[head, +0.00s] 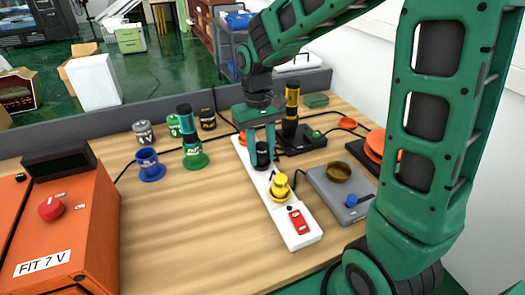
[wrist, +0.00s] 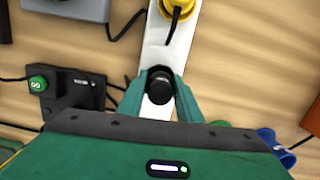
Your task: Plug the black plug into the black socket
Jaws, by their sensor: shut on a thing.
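My gripper (head: 263,150) points down over the white power strip (head: 301,229), its two green fingers on either side of the black plug (head: 262,160). In the wrist view the fingers (wrist: 160,98) are closed on the plug's sides, and its round dark top (wrist: 160,84) shows between them. The plug is upright over the strip (wrist: 175,45). The black socket cannot be made out; the plug and fingers cover that part of the strip. I cannot tell whether the plug is seated or just above the strip.
A yellow plug (head: 280,187) stands on the strip, near a red switch (head: 298,221). A grey box with a brass bowl (head: 340,172) is at the right. Blue (head: 148,162) and green (head: 194,150) items stand left. An orange machine (head: 80,235) is front left. Cables cross the table.

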